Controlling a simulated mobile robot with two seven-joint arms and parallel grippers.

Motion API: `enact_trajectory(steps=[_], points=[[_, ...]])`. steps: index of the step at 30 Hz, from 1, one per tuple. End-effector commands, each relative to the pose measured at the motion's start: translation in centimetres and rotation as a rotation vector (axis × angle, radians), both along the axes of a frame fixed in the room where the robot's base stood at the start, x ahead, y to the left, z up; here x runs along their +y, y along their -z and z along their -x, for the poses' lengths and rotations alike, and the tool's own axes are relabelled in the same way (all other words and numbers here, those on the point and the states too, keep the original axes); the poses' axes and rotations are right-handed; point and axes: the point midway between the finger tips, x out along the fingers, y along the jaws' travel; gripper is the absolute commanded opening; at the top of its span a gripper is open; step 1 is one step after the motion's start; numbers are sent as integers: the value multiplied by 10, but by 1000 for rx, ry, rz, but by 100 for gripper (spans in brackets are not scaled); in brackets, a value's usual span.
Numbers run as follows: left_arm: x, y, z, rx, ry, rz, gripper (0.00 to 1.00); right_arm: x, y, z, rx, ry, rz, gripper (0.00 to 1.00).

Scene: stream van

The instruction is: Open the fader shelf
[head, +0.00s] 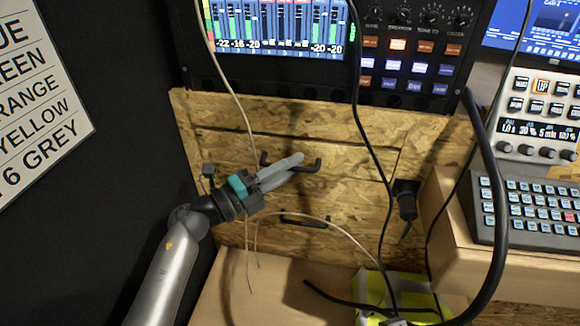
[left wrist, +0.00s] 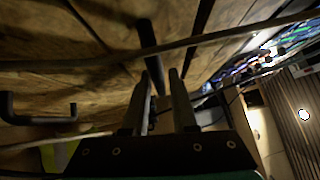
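The fader shelf front appears to be the upper chipboard panel (head: 345,150) under the mixer screens; it sits flush in the wooden front. Its black bar handle (head: 312,166) sticks out and is partly hidden by my left gripper (head: 296,163). In the left wrist view, a black handle bar (left wrist: 149,42) runs down toward the space between the fingers of my left gripper (left wrist: 160,80). The fingers are apart, with a gap beside the bar; I cannot tell whether either touches it. My right gripper is in neither view.
A second black handle (head: 304,220) sits on a lower panel and also shows in the left wrist view (left wrist: 40,117). A thin pale cable (head: 232,92) and black cables (head: 366,120) hang across the front. A yellow vest (head: 372,284) lies below. A control keyboard (head: 535,212) stands on the right.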

Motion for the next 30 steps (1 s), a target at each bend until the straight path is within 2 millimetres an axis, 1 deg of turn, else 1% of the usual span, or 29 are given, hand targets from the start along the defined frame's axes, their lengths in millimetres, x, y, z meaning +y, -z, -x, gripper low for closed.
enact_trajectory(steps=[1, 6, 30], points=[[0, 0, 0, 0, 0, 0, 19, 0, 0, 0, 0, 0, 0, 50], [0, 0, 0, 0, 0, 0, 0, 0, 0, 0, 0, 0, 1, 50], [1, 1, 0, 1, 0, -1, 0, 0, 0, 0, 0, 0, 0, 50]])
